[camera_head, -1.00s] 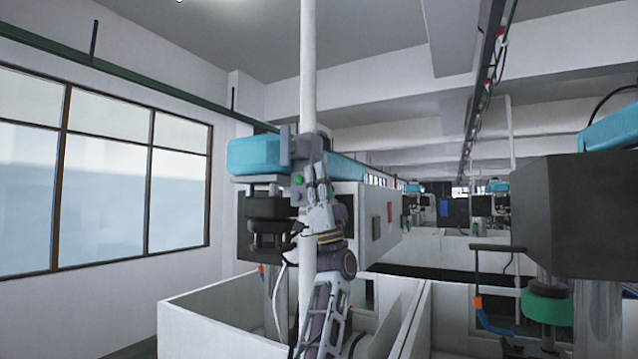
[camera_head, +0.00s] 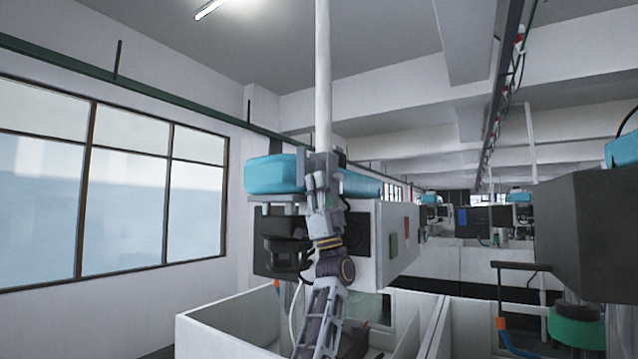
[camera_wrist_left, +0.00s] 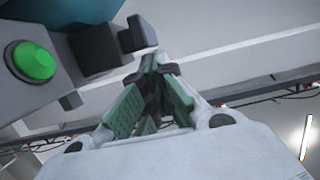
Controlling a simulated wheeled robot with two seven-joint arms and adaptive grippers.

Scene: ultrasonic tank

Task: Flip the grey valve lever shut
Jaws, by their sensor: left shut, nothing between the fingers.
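My left gripper (camera_head: 319,180) is raised in front of the grey fitting (camera_head: 324,162) by the white pole and the blue-topped machine. In the left wrist view its green-padded fingers (camera_wrist_left: 152,66) are shut and empty. Just beyond the tips is a small dark grey block (camera_wrist_left: 139,33), with a larger one (camera_wrist_left: 98,46) left of it. These may be the valve lever, but I cannot tell for sure. I cannot tell whether the fingertips touch them. In the head view, the arm and gripper cover part of the fitting. My right gripper is not in view.
A green button (camera_wrist_left: 32,62) on a grey box is close left of the fingers in the wrist view. The blue cover (camera_head: 273,174) and dark machine head (camera_head: 279,240) stand left of the gripper. White tank walls (camera_head: 225,325) are below. A dark box (camera_head: 590,235) is at right.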

